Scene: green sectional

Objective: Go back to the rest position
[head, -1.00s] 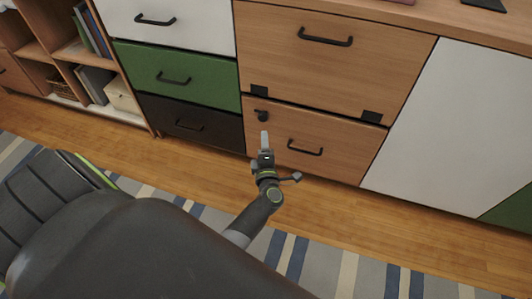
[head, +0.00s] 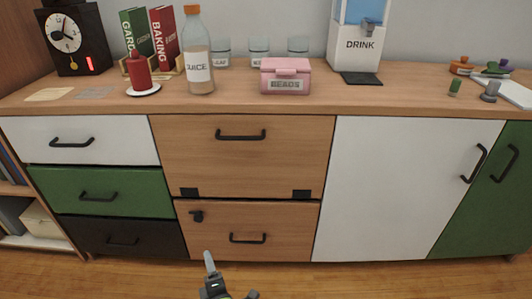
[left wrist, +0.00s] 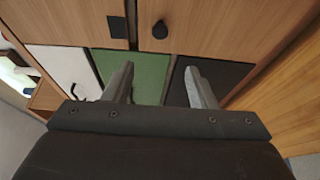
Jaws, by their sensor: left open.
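My left gripper (head: 209,262) shows at the bottom of the head view, in front of the lower wooden drawer (head: 280,221). In the left wrist view its two fingers (left wrist: 158,82) stand apart with nothing between them, so it is open and empty. Beyond the fingers are the green drawer (left wrist: 143,68) and the dark drawer (left wrist: 225,78). The fingers look clear of the fronts. My right gripper is in neither view.
A long sideboard (head: 420,101) fills the head view, its doors and drawers shut. On top stand a black clock (head: 73,40), juice bottle (head: 198,60), pink box (head: 286,76), red candle (head: 138,70) and drink dispenser (head: 358,35). Bare wooden floor (head: 340,280) lies in front.

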